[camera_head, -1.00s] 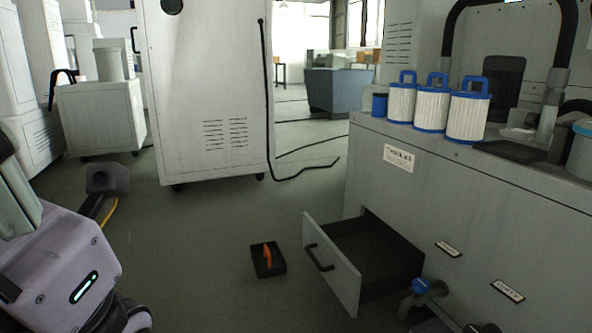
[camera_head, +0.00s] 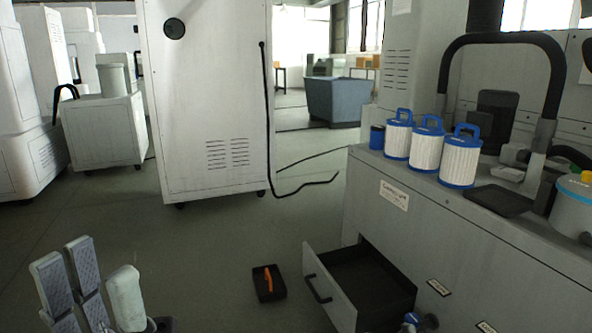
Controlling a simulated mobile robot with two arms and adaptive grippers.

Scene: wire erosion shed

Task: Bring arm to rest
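My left gripper (camera_head: 100,285) is at the bottom left of the head view, with its fingers pointing up. Grey ridged pads on one side stand apart from a pale rounded finger on the other. The gap between them is empty, and the gripper touches nothing that I can see. The rest of the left arm is mostly cut off by the bottom edge.
An open drawer (camera_head: 331,295) juts from the grey cabinet (camera_head: 420,225) at the right. A black tray with an orange handle (camera_head: 268,283) lies on the floor beside it. Filter cartridges (camera_head: 427,144) stand on the cabinet. The floor left of the tray is clear.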

